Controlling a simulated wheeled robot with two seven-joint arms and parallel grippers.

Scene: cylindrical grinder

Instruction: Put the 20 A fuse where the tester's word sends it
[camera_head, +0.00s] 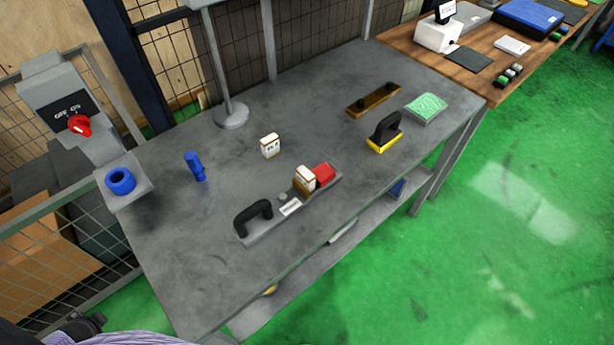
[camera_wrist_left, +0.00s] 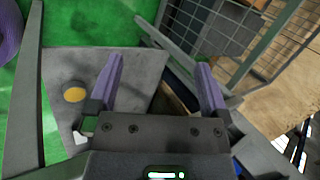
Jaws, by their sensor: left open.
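A white block-shaped fuse (camera_head: 270,146) with small dark marking stands alone on the grey table (camera_head: 222,260); its rating is too small to read. A second white piece with a brown lower part (camera_head: 305,180) sits on a long grey device (camera_head: 264,229), beside a red block (camera_head: 323,174). That device has a black handle (camera_head: 252,213) and a small white label (camera_head: 290,207) I cannot read; I cannot tell if it is the tester. My left gripper (camera_wrist_left: 157,88) is open in the left wrist view, with nothing between its fingers. My right gripper is not in view.
A brown strip (camera_head: 373,99), a black-and-yellow handled tool (camera_head: 384,134) and a green pad (camera_head: 426,107) lie right. A red-knobbed switch box (camera_head: 62,106) stands left; a wooden bench (camera_head: 420,62) behind.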

